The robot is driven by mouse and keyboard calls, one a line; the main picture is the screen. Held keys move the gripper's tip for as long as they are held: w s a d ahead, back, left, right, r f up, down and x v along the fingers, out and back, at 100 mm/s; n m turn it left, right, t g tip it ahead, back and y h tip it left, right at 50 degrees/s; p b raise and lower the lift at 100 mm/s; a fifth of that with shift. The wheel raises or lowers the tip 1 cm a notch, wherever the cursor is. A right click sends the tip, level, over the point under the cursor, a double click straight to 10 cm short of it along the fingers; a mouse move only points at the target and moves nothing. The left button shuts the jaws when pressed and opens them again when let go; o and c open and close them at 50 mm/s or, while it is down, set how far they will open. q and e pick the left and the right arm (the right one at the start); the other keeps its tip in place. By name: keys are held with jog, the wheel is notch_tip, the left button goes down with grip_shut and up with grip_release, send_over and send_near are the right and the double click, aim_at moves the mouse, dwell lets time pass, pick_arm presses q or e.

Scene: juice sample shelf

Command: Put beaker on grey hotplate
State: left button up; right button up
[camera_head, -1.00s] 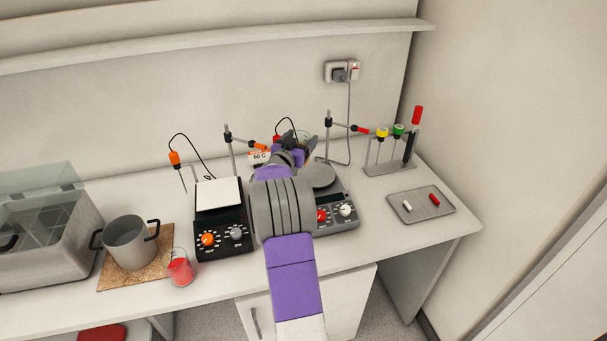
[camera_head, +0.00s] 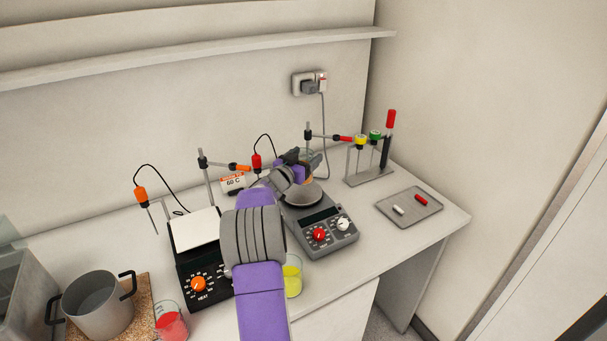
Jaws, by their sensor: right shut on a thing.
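The grey hotplate (camera_head: 335,242) stands on the bench, with a round grey plate (camera_head: 304,198) at its back and red and white knobs in front. My right gripper (camera_head: 306,163) is shut on a glass beaker (camera_head: 309,157) above the round plate. The gripper hides much of this beaker; an orange tint shows beside the fingers. I cannot tell whether its base touches the plate. A beaker of yellow liquid (camera_head: 293,279) stands in front of the hotplate, partly behind my right arm. A beaker of red liquid (camera_head: 172,326) stands at the lower left. My left gripper is not in view.
A black hotplate with a white top (camera_head: 195,230) stands left of my arm. Stands with clamps rise behind both hotplates. A metal pot (camera_head: 98,310) is on a cork mat at left. A tool rack (camera_head: 368,178) and a small tray (camera_head: 410,208) are at right.

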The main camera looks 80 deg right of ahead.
jog(key=shift+w+f+b, duration=0.1)
jog(key=shift+f+b, duration=0.6)
jog(key=shift+f, duration=1.45)
jog(key=shift+f, duration=0.2)
jog(key=o, duration=1.2)
jog(key=shift+r, duration=0.2)
jog(key=p+v, duration=0.1)
jog(key=v, duration=1.1)
jog(key=shift+f, duration=0.15)
jog(key=shift+p, duration=0.3)
